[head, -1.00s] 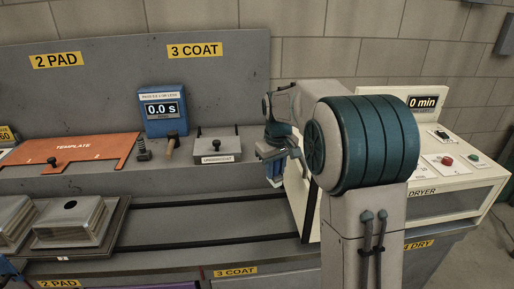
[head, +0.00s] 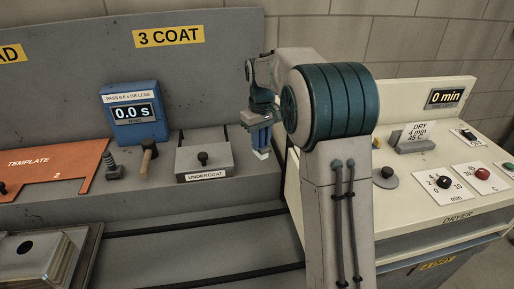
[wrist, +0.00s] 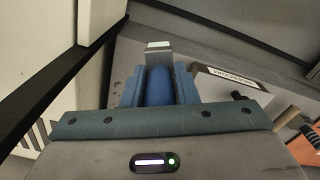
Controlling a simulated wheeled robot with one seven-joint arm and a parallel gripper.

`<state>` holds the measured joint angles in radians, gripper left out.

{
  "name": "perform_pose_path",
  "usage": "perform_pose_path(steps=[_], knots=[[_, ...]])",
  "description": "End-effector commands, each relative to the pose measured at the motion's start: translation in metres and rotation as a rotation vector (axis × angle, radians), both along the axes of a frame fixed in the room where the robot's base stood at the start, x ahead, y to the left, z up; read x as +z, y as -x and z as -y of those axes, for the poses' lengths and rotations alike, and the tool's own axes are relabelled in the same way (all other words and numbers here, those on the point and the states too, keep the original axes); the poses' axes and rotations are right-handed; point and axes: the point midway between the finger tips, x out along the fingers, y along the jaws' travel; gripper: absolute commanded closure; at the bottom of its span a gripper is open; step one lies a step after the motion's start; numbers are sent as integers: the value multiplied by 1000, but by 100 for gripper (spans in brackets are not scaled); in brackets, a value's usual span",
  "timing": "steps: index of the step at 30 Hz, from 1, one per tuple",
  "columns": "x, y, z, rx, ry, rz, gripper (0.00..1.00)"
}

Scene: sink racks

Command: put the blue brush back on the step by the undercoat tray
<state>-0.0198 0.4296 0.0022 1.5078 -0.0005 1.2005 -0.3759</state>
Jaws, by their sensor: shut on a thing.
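My gripper (head: 259,120) is shut on the blue brush (head: 261,138) and points down, just right of the undercoat tray. The brush hangs below the fingers, its pale tip down. In the wrist view the blue handle (wrist: 158,86) sits between the two fingers, with the grey and white end beyond them. The undercoat tray (head: 217,158) is a grey lidded box with a black knob and an UNDERCOAT label. It stands on the grey step (head: 150,200). The brush looks clear of the tray and the step; its exact height is hard to tell.
A wooden-handled tool (head: 148,158), a dark bolt-like piece (head: 113,170) and a blue timer (head: 137,115) stand left of the tray. An orange template (head: 50,170) lies farther left. The white dryer (head: 420,200) rises close on the right. The step's front strip is bare.

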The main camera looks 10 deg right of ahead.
Motion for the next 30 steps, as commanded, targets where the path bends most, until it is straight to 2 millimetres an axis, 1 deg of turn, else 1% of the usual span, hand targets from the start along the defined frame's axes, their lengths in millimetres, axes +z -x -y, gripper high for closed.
perform_pose_path(steps=[3,9,18,21,26,30], knots=[[-10,-20,3,-1,0,-2,96],[-29,-52,7,-4,0,-2,96],[-54,-93,13,-6,0,0,96],[-59,-101,14,-6,0,0,96],[-65,-105,14,-5,0,-1,96],[-84,-104,14,-5,1,-4,96]])
